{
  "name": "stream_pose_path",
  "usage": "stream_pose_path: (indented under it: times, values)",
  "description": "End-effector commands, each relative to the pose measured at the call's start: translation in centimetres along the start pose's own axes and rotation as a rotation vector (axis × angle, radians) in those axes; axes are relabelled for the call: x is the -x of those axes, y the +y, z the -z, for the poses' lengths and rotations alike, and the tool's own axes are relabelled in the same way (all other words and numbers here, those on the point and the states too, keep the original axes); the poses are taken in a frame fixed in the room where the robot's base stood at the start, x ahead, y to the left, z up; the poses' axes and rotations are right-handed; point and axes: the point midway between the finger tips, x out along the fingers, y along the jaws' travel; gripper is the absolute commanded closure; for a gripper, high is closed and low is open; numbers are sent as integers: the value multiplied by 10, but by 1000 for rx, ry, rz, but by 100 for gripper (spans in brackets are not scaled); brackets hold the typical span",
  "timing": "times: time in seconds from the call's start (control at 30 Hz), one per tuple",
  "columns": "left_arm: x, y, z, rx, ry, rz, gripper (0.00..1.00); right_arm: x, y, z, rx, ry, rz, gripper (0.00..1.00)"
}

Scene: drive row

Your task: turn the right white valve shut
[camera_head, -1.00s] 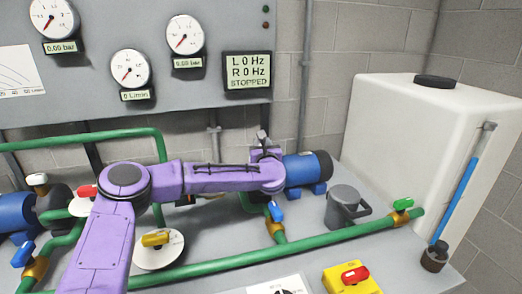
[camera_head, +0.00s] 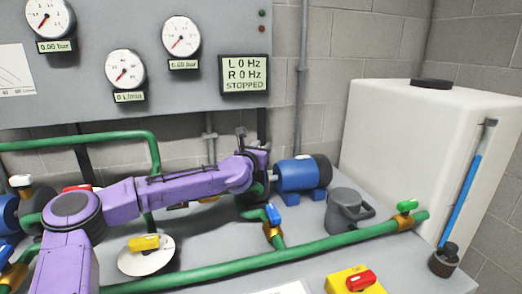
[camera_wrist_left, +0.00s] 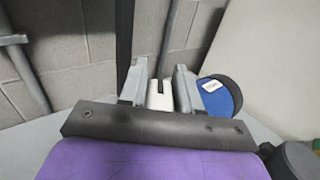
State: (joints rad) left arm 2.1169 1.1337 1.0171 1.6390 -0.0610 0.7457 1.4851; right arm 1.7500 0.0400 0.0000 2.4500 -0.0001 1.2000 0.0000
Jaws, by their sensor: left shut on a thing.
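My left gripper (camera_head: 252,143) is at the right pump, in front of the back wall. In the left wrist view its two grey fingers (camera_wrist_left: 161,86) are shut on the right white valve's handle (camera_wrist_left: 159,97), which shows as a white slotted piece between them. In the head view the gripper and wrist hide this white handle. Another white handle (camera_head: 21,181) stands at the far left, apart from the gripper. My right gripper is out of view.
The blue pump motor (camera_head: 302,173) is close to the right of the gripper. A blue-handled valve (camera_head: 273,214) stands below it on green pipe (camera_head: 330,243). A grey can (camera_head: 345,210) and a white tank (camera_head: 415,150) are farther right. The display (camera_head: 245,75) reads STOPPED.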

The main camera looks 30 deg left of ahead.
Motion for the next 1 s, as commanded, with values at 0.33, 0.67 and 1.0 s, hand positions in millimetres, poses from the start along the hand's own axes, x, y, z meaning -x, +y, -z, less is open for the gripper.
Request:
stream_pose_path:
  times: [0.33,0.67,1.0]
  values:
    - [0,0,-2,0,-2,0,61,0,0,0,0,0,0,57]
    - [1,0,-1,0,-1,0,47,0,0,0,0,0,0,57]
    - [66,1,-1,5,-3,1,47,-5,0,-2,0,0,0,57]
